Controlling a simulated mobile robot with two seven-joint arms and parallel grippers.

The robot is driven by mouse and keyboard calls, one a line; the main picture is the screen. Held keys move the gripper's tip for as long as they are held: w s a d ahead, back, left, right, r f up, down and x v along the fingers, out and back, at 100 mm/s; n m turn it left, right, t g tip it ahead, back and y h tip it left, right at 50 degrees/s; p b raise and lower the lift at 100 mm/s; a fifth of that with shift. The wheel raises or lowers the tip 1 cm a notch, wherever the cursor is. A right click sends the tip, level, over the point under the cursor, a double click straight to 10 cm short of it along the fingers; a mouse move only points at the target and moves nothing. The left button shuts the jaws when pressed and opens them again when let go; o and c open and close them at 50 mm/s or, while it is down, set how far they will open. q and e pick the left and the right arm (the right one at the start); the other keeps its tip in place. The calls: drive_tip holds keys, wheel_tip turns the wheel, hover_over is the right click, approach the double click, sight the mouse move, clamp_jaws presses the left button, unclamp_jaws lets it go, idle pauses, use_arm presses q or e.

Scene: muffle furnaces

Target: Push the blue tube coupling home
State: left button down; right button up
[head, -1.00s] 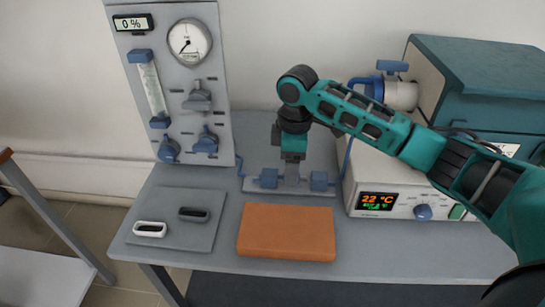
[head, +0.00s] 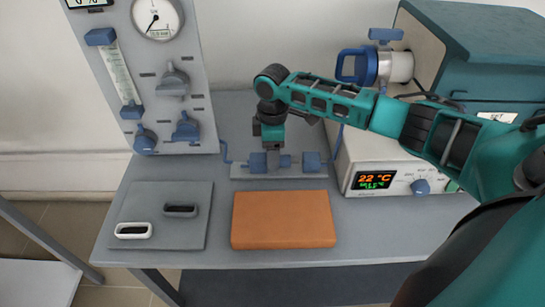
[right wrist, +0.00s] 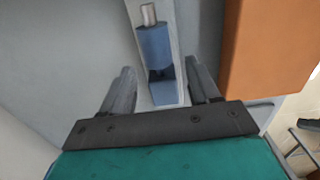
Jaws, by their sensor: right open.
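Two blue coupling blocks, the left one (head: 258,162) and the right one (head: 312,161), sit on a narrow grey rail (head: 280,172) on the bench. My right gripper (head: 272,146) points down at the left block. In the right wrist view my right gripper (right wrist: 165,85) is open, its dark fingers on either side of the blue block (right wrist: 155,45), with visible gaps. A short metal stub (right wrist: 149,14) stands out of that block's far end. Whether the two halves touch is hidden. My left gripper is out of view.
An orange slab (head: 283,220) lies in front of the rail. A grey mat (head: 190,230) with a white and a dark ring is at left. A gauge panel (head: 195,95) stands behind, and a furnace (head: 385,155) stands to the right.

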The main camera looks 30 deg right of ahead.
drive_tip(key=shift+f, duration=1.05)
clamp_jaws()
